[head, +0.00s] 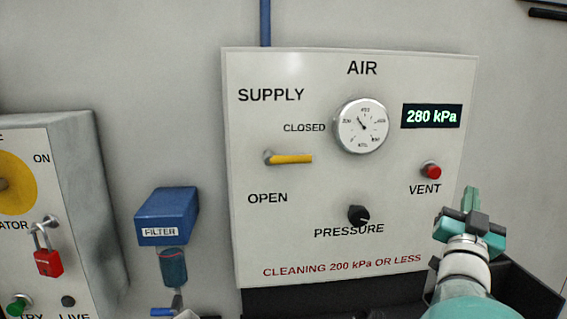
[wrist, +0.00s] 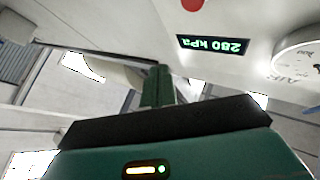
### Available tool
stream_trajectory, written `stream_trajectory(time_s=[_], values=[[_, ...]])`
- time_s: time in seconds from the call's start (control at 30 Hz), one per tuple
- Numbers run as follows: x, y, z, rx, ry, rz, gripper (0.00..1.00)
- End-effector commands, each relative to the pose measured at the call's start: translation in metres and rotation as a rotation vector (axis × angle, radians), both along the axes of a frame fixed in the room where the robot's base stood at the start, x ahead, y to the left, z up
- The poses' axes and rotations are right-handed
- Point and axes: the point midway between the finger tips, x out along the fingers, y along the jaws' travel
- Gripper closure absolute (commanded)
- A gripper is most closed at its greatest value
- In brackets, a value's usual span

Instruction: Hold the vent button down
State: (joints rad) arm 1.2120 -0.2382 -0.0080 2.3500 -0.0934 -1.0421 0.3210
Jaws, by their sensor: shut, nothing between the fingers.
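The red vent button (head: 431,170) sits on the right of the AIR panel (head: 300,75), above the word VENT. It also shows in the wrist view as a red disc (wrist: 193,4), cut off by the top edge. My gripper (head: 470,195) is below and right of the button in the head view. Its fingers are shut and empty. In the wrist view the fingertips (wrist: 160,72) lie apart from the button. The digital display (head: 432,116) reads 280 kPa and shows upside down in the wrist view (wrist: 212,46).
The panel carries a round gauge (head: 361,126), a yellow supply lever (head: 290,159) lying level and a black pressure knob (head: 358,215). A blue filter (head: 167,216) and a box with a red padlock (head: 48,262) are at left. A dark tray (head: 530,290) is low at right.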

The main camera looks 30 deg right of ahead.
Motion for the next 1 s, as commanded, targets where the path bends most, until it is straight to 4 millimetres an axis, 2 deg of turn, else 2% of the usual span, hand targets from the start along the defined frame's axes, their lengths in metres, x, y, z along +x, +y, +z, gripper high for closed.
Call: stream_trajectory(time_s=[0.6, 0.77, 1.0], values=[[0.066, -0.036, 0.000, 0.001, 0.001, 0.003, 1.00], [0.074, -0.040, 0.000, 0.002, 0.001, 0.002, 1.00], [0.076, -0.041, 0.000, 0.000, 0.001, 0.001, 1.00]])
